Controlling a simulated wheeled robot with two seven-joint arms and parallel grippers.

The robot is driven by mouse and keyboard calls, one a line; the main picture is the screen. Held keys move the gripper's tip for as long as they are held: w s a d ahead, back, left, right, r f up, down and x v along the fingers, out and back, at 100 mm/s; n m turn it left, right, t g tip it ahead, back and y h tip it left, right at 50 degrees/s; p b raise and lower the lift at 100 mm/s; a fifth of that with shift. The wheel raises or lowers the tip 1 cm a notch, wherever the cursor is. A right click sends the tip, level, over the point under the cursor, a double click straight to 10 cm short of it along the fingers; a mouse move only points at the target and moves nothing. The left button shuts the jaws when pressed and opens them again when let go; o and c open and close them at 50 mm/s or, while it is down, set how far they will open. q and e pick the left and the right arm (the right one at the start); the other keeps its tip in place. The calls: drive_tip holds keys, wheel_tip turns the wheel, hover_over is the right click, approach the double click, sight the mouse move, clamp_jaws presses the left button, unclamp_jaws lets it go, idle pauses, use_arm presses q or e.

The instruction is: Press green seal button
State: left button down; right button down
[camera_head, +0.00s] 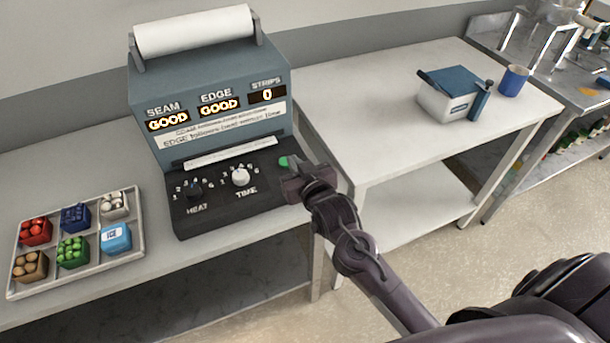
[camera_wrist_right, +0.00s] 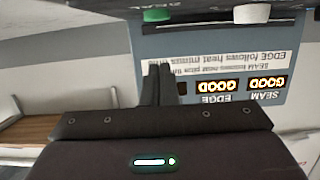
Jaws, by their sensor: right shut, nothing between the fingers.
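The green seal button (camera_head: 284,161) is at the right end of the sealing machine's dark control panel (camera_head: 220,215). My right gripper (camera_head: 290,183) is shut and empty at the panel's right side, close to the button and partly covering that corner. The green button also shows at the top of the right wrist view (camera_wrist_right: 157,15), beyond my shut fingers (camera_wrist_right: 158,72). A gap shows between fingertips and button there; the exact distance is hard to tell. The displays (camera_head: 218,106) read SEAM GOOD, EDGE GOOD, STRIPS 0. My left gripper is out of view.
The HEAT knob (camera_head: 194,190) and white TIME knob (camera_head: 240,177) are left of the button. A white roll (camera_head: 195,32) tops the machine.

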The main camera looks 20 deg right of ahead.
drive_tip(key=b+v, duration=0.1)
drive_tip(key=v, duration=0.4)
drive_tip(key=shift+s+r, duration=0.1)
drive_tip(key=shift+r, duration=0.05)
idle(0.6)
